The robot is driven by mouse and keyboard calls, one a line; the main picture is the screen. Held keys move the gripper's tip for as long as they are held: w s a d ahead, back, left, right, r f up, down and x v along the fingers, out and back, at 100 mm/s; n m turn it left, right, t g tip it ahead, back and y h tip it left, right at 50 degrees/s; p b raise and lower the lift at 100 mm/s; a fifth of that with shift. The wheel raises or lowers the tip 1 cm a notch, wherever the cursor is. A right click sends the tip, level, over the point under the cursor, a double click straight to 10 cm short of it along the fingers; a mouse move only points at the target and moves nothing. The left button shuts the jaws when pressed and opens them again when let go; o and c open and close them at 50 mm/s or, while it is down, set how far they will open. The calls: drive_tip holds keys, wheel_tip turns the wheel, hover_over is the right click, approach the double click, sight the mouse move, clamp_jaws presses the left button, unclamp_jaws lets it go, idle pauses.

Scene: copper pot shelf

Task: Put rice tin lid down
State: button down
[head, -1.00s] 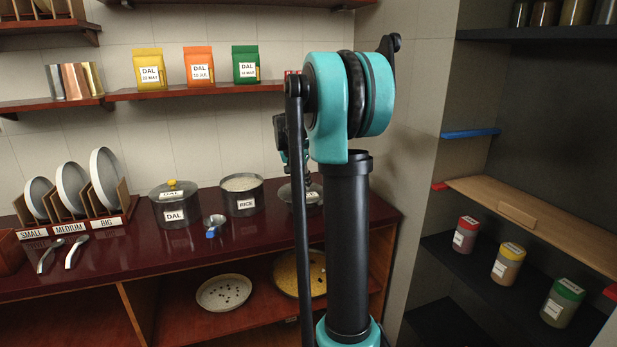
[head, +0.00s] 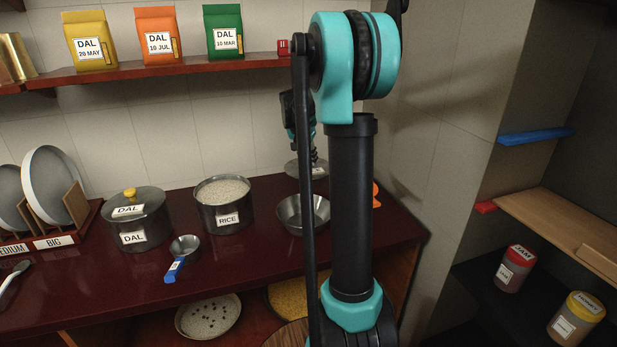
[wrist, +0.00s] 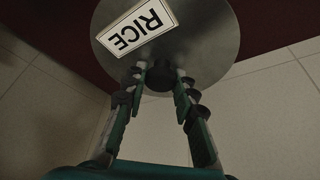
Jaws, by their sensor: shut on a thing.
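The rice tin lid (wrist: 205,45) is a grey disc with a white RICE label, and it fills the top of the wrist view. My gripper (wrist: 160,78) is shut on its dark knob. In the head view the lid (head: 294,168) is partly hidden by my arm and is held above the counter, behind a steel bowl. The rice tin (head: 222,214) stands open on the counter to the left, full of white rice, with a RICE label on its front.
A steel bowl (head: 290,216) sits right of the rice tin, partly behind my arm. A lidded dal tin (head: 148,232) and a blue-handled scoop (head: 178,262) stand to the left. Dal packets line the shelf (head: 160,77) above.

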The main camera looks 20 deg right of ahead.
drive_tip(key=shift+f, duration=3.4)
drive_tip(key=shift+f, duration=0.1)
drive_tip(key=c, duration=1.2)
unclamp_jaws()
drive_tip(key=v, duration=1.2)
